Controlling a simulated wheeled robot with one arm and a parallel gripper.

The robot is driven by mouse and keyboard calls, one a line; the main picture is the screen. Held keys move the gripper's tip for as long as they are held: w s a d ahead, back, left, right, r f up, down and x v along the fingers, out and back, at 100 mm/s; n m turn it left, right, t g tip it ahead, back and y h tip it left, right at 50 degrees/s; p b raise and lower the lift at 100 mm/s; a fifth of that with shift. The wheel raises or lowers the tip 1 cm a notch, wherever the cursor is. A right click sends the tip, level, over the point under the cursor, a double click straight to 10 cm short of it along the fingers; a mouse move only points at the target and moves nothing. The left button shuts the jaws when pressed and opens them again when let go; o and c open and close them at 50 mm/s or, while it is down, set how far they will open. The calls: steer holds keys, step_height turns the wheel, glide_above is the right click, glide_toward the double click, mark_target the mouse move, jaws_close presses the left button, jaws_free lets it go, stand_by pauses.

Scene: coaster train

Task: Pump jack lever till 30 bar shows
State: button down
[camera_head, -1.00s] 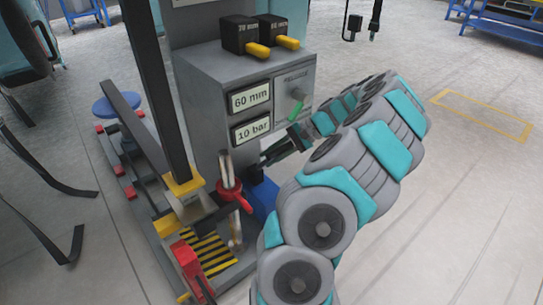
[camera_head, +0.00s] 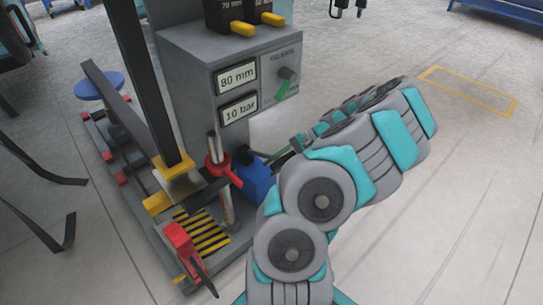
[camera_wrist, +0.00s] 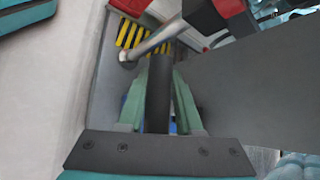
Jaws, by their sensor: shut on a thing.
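The dark jack lever (camera_wrist: 158,95) stands between the two green fingers of my gripper (camera_wrist: 160,85) in the wrist view; the gripper is shut on it. In the head view my gripper (camera_head: 279,158) is beside the blue pump block (camera_head: 256,181), partly hidden by my arm, and most of the lever is hidden. The lower display (camera_head: 239,108) on the grey cabinet reads 10 bar. The upper display (camera_head: 237,77) reads 80 mm. A silver rod with a red collar (camera_head: 218,168) stands left of the blue block.
The grey cabinet (camera_head: 185,70) carries a knob with a green pointer (camera_head: 286,82) and two black boxes with yellow handles (camera_head: 242,28). A red clamp (camera_head: 181,247) and a yellow-black striped plate (camera_head: 203,235) lie in front. Open floor (camera_head: 460,200) is at right.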

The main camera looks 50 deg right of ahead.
steer(key=shift+w+d+f, duration=0.1)
steer(key=shift+f, duration=0.05)
steer(key=c, duration=0.7)
jaws_free()
steer(key=shift+o, duration=0.2)
steer(key=p+v, duration=0.1)
steer(key=v, duration=0.6)
steer(key=shift+d+r, duration=0.25)
steer(key=shift+c, duration=0.2)
